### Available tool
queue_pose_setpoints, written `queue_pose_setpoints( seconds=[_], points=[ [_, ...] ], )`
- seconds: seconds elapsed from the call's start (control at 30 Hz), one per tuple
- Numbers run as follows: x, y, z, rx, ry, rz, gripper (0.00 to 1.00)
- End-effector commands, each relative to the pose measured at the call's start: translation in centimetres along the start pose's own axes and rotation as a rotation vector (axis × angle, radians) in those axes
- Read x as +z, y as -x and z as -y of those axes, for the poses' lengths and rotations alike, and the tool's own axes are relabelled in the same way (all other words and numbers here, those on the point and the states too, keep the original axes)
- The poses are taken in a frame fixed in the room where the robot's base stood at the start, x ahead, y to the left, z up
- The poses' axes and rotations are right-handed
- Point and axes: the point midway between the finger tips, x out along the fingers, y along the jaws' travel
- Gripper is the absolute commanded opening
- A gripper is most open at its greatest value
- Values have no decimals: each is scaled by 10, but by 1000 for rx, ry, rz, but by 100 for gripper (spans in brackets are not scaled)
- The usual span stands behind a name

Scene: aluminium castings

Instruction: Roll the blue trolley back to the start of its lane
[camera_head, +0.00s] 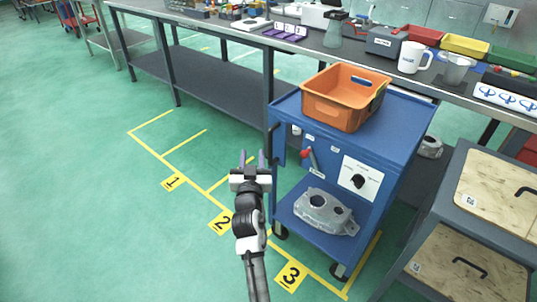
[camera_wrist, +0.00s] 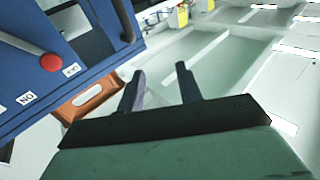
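The blue trolley (camera_head: 408,125) stands upright in a yellow-marked floor lane, its front between floor marks 2 (camera_head: 220,223) and 3 (camera_head: 291,276). It carries an orange crate (camera_head: 335,110) on top and a grey casting (camera_head: 325,210) on its lower shelf. My gripper (camera_head: 250,158) is open and empty, left of the trolley and apart from it. In the wrist view, my two fingers (camera_wrist: 160,78) are spread. The trolley's blue panel (camera_wrist: 90,75), with a red knob (camera_wrist: 52,62) and a dark bar, shows at upper left there.
Floor mark 1 (camera_head: 172,182) and bare green floor lie left of the trolley. A long workbench (camera_head: 225,68) with trays, a jug and tools runs behind. A grey cabinet with wooden fronts (camera_head: 497,190) stands close on the right.

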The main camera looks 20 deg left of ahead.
Motion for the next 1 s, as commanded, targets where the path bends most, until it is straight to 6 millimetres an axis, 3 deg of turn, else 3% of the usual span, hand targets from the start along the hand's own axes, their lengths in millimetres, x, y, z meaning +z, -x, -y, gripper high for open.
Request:
queue_pose_setpoints(
  seconds=[0.03,0.1,0.2,0.37,0.8,1.0],
  points=[
    [32,3,-16,36,7,49,35],
    [56,6,-30,72,15,94,35],
    [71,8,-40,96,17,123,35],
    [73,-5,-43,101,19,129,35],
    [83,-90,-51,99,18,127,35],
    [87,-116,-53,98,18,126,35]
  ],
)
